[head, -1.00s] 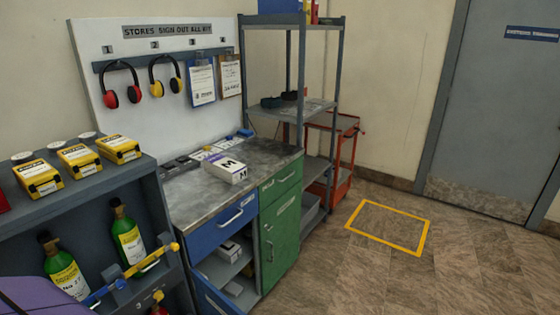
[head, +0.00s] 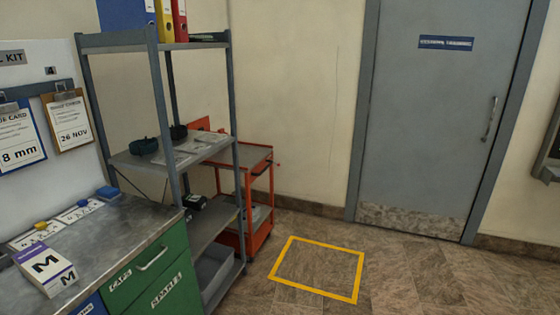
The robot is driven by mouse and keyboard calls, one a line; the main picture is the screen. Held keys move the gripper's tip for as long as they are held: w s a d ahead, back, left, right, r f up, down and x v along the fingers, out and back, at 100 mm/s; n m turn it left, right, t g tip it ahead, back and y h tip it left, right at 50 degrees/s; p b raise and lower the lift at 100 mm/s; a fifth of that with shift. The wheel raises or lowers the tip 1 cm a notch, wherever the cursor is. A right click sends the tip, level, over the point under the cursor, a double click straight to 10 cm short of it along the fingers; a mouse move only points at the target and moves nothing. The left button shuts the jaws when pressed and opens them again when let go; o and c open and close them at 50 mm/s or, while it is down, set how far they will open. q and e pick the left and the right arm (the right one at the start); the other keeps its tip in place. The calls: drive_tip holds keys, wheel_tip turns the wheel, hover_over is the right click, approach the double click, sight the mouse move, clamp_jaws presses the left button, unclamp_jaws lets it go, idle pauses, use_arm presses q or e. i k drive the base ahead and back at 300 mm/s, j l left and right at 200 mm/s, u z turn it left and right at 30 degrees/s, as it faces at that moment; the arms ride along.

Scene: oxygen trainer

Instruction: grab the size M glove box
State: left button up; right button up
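The size M glove box (head: 47,270) is a white and purple box with a large black M on its top and another M on its end. It lies on the grey metal worktop (head: 125,232) at the lower left of the head view, near the front edge above the cabinet. Nothing is touching it from above. Neither of my grippers shows in the head view.
A green drawer cabinet (head: 150,270) is under the worktop. A grey shelf rack (head: 160,120) and a red trolley (head: 258,190) stand beyond it. A yellow floor square (head: 318,290) lies on clear floor before a grey door (head: 440,120). Clipboards (head: 70,120) hang at left.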

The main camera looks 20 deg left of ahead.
sight(48, 271)
drive_tip(key=i+u, duration=0.4)
drive_tip(key=i+l+u, duration=0.2)
drive_tip(key=u, duration=0.2)
drive_tip(key=i+l+u, duration=0.5)
drive_tip(key=u, duration=0.3)
drive_tip(key=i+l+u, duration=0.25)
drive_tip(key=u, duration=0.15)
drive_tip(key=i+l+u, duration=0.15)
drive_tip(key=l+u, duration=0.3)
drive_tip(key=i+l+u, duration=0.1)
drive_tip(key=u, duration=0.35)
drive_tip(key=l+u, duration=0.45)
